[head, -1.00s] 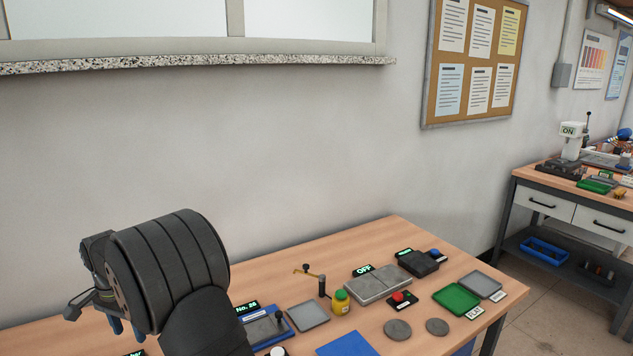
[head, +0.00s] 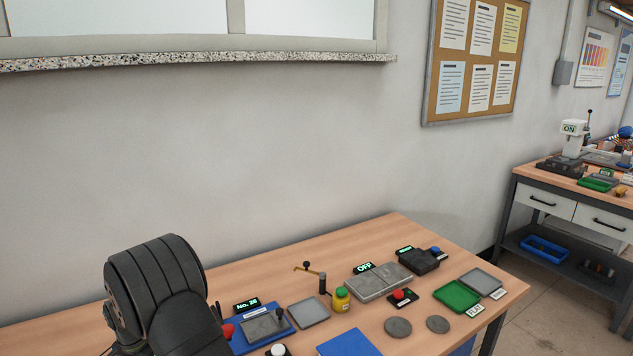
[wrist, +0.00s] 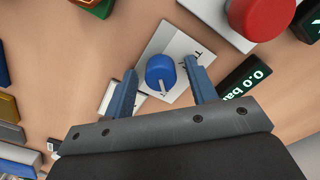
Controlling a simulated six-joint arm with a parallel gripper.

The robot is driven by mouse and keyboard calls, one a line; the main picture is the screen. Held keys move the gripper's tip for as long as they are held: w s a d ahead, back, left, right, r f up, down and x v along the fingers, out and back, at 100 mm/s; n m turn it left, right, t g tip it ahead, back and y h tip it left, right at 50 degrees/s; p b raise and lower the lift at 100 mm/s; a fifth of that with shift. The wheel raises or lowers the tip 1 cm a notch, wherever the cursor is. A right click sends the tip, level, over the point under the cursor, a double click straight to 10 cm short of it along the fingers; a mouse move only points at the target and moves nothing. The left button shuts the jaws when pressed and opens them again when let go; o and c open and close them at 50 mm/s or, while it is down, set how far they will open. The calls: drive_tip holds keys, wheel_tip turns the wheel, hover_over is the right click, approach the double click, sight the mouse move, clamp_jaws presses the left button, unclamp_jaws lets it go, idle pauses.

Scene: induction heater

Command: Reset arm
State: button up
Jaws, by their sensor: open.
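My gripper (wrist: 160,66) is open in the wrist view, its two blue fingers apart with nothing held. A blue knob (wrist: 160,74) with a white pointer, on a white label plate (wrist: 178,48), shows between the fingers. I cannot tell how far the fingertips are above it. In the head view my dark arm stands at the lower left over the bench, and the fingers are hidden behind it.
The wooden bench (head: 270,270) carries a blue fixture (head: 240,341), a yellow bottle (head: 341,299), grey plates (head: 370,284) and a green tray (head: 457,296). A red button (wrist: 262,14) and a dark display (wrist: 247,82) lie near the gripper. The space above the bench's right part is clear.

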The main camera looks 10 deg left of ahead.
drive_tip(key=n, duration=0.4)
drive_tip(key=shift+r, duration=0.2)
drive_tip(key=n, duration=0.4)
drive_tip(key=shift+n, duration=0.3)
drive_tip(key=n, duration=0.8)
